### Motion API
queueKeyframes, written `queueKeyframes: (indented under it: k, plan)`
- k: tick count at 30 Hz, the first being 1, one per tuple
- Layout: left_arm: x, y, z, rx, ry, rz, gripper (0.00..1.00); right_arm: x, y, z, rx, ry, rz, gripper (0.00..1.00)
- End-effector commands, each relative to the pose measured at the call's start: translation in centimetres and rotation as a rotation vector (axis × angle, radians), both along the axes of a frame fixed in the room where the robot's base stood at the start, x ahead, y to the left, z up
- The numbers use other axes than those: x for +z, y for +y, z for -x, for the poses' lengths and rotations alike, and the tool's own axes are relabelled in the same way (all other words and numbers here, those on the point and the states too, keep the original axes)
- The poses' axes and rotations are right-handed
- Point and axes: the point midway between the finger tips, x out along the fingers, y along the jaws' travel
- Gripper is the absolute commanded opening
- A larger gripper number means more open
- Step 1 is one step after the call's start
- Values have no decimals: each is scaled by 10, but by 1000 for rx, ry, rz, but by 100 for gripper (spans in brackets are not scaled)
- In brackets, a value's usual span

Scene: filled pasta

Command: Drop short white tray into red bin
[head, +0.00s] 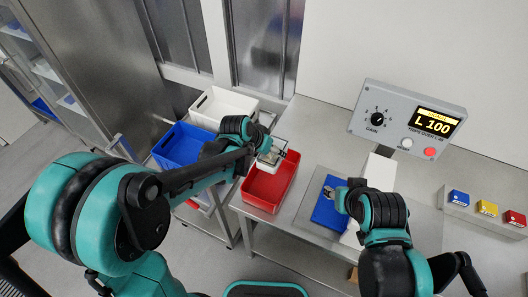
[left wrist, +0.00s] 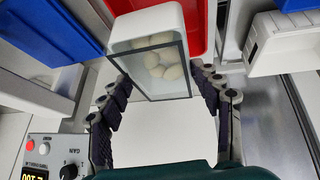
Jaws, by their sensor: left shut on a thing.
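The short white tray (left wrist: 150,50) has a clear dark-edged film over it, and several pale round pasta pieces show inside. My left gripper (left wrist: 155,88) is shut on it, with a finger at each side. In the head view the tray (head: 269,158) is held over the far end of the red bin (head: 282,187), partly hidden by my left gripper (head: 266,150). The bin's visible floor looks empty. The red bin (left wrist: 196,12) also shows behind the tray in the left wrist view. My right gripper (head: 338,192) is over a blue pad; its fingers are not clear.
A blue bin (head: 181,143) and a white bin (head: 222,105) stand left of the red bin. The blue pad (head: 327,215) lies on the bench to the right. A grey display box (head: 405,118) reading L 100 and several small coloured boxes (head: 487,208) are further right.

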Motion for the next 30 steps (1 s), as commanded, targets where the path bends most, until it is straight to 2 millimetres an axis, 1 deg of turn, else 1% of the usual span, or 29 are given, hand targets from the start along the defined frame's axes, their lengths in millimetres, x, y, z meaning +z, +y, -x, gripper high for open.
queueKeyframes:
  k: [13,17,25,30]
  plan:
    - [-1,0,1,10,0,0,6,-3,0,0,0,0,0,40]
    - [-10,0,0,9,0,0,6,-11,0,0,0,0,0,40]
    - [-35,0,0,9,0,0,6,-33,0,0,0,0,0,40]
    - [-40,0,0,9,0,0,6,-38,0,0,0,0,0,40]
